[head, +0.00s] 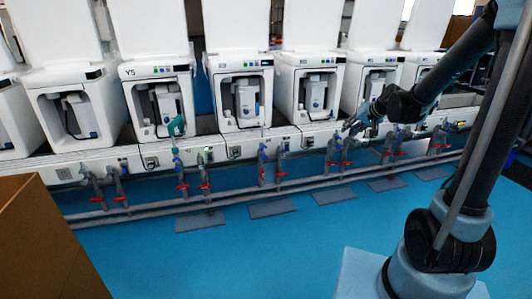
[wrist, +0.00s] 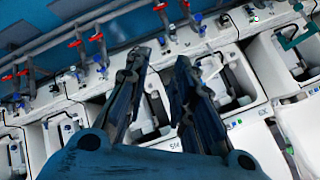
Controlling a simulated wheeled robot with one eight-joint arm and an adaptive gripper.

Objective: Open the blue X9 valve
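Several small blue valves sit on the grey pipes along the front of the white machines, and I cannot read which one is X9. In the head view one blue valve (head: 262,150) is at the middle and another blue valve (head: 336,138) is beside my gripper (head: 352,126). In the wrist view a blue valve (wrist: 198,20) shows at the upper right and a blue valve (wrist: 103,66) at the left. My gripper (wrist: 160,62) is open, its two dark fingers apart with nothing between them. It is above the machine fronts, apart from the valves as far as I can see.
Red valve handles (head: 182,187) hang below on the pipes, near a long horizontal pipe (head: 230,201). A teal fitting (head: 177,126) stands before the Y5 machine (head: 158,95). A brown box (head: 45,245) is at lower left. The blue floor (head: 260,255) in front is clear.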

